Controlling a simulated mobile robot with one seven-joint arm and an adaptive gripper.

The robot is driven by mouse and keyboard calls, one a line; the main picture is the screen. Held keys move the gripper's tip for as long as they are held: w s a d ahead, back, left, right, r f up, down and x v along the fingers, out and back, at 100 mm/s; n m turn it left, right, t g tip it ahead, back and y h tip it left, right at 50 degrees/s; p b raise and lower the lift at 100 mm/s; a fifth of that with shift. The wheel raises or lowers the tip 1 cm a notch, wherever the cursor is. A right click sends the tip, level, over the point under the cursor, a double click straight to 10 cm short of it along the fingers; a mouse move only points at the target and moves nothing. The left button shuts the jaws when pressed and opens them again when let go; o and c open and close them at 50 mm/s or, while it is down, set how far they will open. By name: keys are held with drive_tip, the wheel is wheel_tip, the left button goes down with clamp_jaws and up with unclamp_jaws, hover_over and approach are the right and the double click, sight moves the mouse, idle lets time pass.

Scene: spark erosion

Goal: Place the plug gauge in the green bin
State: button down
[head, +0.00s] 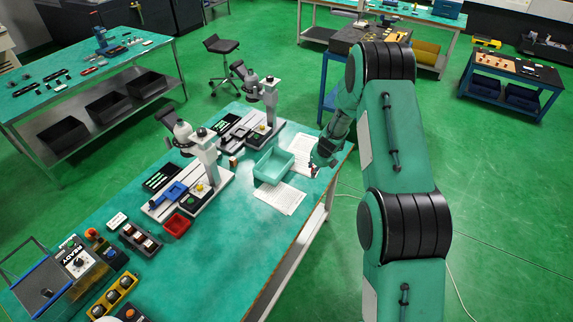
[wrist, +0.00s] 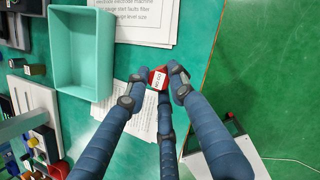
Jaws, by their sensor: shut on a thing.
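The plug gauge (wrist: 158,78) shows in the wrist view as a red piece with a white lettered label. My gripper (wrist: 155,86) is shut on it, with its blue fingers around it; the fingers hide part of it. The green bin (wrist: 83,94) is an open pale-green box to the left of the gripper in the wrist view, and its visible inside looks empty. In the head view the bin (head: 268,179) stands on the bench, and my gripper (head: 317,167) is to its right, near the bench's right edge. The gauge is apart from the bin.
Printed sheets (head: 281,198) lie in front of and behind the bin. Microscope-like stands (head: 203,160) rise on the bench left of the bin. A small red bin (head: 177,224) sits further forward. The teal bench top (head: 225,260) is clear toward the front right.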

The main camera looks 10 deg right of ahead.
drive_tip(key=w+a+r+n+b, duration=0.2)
drive_tip(key=w+a, duration=0.3)
drive_tip(key=a, duration=0.3)
drive_tip(key=w+a+r+n+g+y+b, duration=0.1)
drive_tip(key=w+a+r+n+b, duration=0.2)
drive_tip(key=w+a+b, duration=0.2)
drive_tip(key=a, duration=0.3)
drive_tip(key=shift+w+r+n+y, duration=0.3)
drive_tip(key=shift+w+n, duration=0.05)
drive_tip(key=shift+n, duration=0.05)
wheel_tip(320, 180, down, 6)
drive_tip(key=b, duration=0.1)
drive_tip(key=shift+f, duration=0.15)
drive_tip(key=shift+f, duration=1.85)
drive_tip(key=shift+f, duration=0.1)
